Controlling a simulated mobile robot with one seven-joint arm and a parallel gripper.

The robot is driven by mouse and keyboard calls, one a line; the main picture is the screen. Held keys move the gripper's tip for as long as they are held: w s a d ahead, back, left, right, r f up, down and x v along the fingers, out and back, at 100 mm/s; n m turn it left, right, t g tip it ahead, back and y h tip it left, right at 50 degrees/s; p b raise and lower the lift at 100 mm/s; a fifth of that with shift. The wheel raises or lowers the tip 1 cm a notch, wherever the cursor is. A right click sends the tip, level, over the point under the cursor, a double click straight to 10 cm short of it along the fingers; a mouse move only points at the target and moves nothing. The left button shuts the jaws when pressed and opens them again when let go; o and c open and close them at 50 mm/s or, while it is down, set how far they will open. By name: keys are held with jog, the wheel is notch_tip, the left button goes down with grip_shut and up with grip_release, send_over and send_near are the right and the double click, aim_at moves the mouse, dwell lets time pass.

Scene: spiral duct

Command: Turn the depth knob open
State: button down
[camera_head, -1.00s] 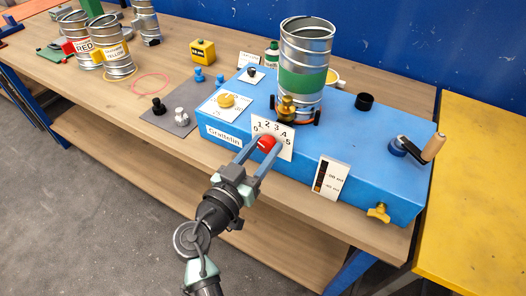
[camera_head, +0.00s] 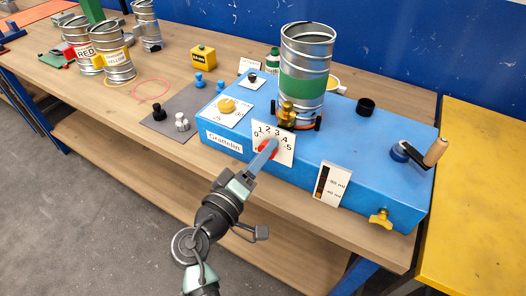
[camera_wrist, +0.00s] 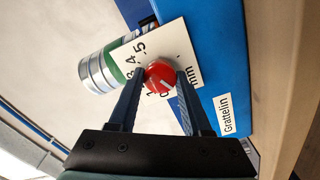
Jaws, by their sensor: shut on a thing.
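The red depth knob (camera_wrist: 160,78) sits on a white dial plate (camera_head: 285,152) with numbers 0 to 5, on the front of the blue machine (camera_head: 345,175). In the wrist view a pale pointer line shows on the knob's face. My gripper (camera_head: 268,150) is at the dial, shut on the red knob, with one finger on each side of it. In the wrist view my gripper (camera_wrist: 160,82) is rolled, so the dial appears turned. In the head view my fingers hide most of the knob.
A metal duct can (camera_head: 306,60) with a green band stands on the machine behind the dial. A crank (camera_head: 420,155) is at the right end, a yellow wing knob (camera_head: 381,217) at the lower right. A scale plate (camera_head: 332,185) is right of the dial.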

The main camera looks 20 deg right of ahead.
jog(key=n+p, duration=0.6)
jog(key=n, duration=0.7)
jog(key=shift+f, duration=0.1)
jog(key=shift+n, duration=0.3)
dwell(0.3)
jog(key=shift+c, duration=1.7)
grip_release()
jog(key=shift+a, duration=0.1)
